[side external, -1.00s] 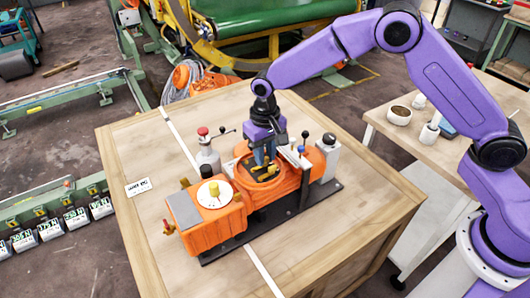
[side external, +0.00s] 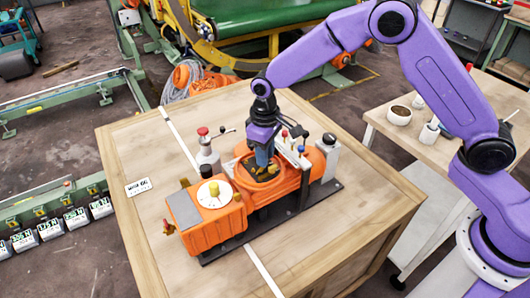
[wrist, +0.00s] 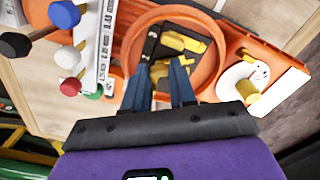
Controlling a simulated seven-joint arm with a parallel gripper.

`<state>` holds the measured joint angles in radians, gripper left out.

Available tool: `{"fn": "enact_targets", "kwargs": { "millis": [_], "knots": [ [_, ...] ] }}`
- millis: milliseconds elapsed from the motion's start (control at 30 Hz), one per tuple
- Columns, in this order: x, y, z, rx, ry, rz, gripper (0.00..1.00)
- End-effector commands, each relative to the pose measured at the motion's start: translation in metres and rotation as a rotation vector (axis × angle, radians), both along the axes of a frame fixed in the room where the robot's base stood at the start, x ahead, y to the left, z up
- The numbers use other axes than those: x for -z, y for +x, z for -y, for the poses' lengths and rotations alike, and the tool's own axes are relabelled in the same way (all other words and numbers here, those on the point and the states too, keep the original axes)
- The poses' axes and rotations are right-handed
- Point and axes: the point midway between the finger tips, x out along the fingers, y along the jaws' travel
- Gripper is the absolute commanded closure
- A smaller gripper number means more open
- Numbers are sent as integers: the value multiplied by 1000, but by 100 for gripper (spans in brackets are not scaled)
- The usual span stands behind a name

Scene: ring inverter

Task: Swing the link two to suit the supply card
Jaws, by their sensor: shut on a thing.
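An orange motor housing (side external: 288,190) with an open round terminal well stands on a dark base plate on the bench. In the wrist view the orange ring (wrist: 216,62) of the well surrounds a dark bar (wrist: 151,42) and brass-yellow link pieces (wrist: 184,42). My gripper (wrist: 160,80) reaches into the well, its blue fingers shut on a brass-yellow link (wrist: 160,70). Its number cannot be read, and the fingers partly hide it. In the side view my gripper (side external: 263,160) points down into the well. The white supply card (side external: 138,187) lies at the bench's left; its lettering is too small to read.
A white dial with a yellow knob (side external: 214,189) sits on the orange box left of the well. A white scale strip (wrist: 98,50) and coloured-knob levers (wrist: 64,14) stand close beside the well. A grey post (side external: 328,155) is behind. The front bench top is clear.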

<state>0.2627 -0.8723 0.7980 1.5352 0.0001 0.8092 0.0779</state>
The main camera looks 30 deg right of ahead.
Motion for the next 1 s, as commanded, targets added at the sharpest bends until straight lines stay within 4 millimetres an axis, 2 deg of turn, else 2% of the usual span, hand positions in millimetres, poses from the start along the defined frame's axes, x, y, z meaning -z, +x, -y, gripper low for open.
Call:
{"fn": "enact_targets", "kwargs": {
  "millis": [400, 433, 500, 833, 1000],
  "knots": [
    [-1, 1, -1, -9, 2, 3, 100],
    [-1, 1, -1, -9, 2, 3, 71],
    [-1, 1, -1, -9, 2, 3, 49],
    [-2, 0, 0, -9, 1, 2, 49],
    [-18, 1, -1, -9, 3, 4, 49]
  ]
}}
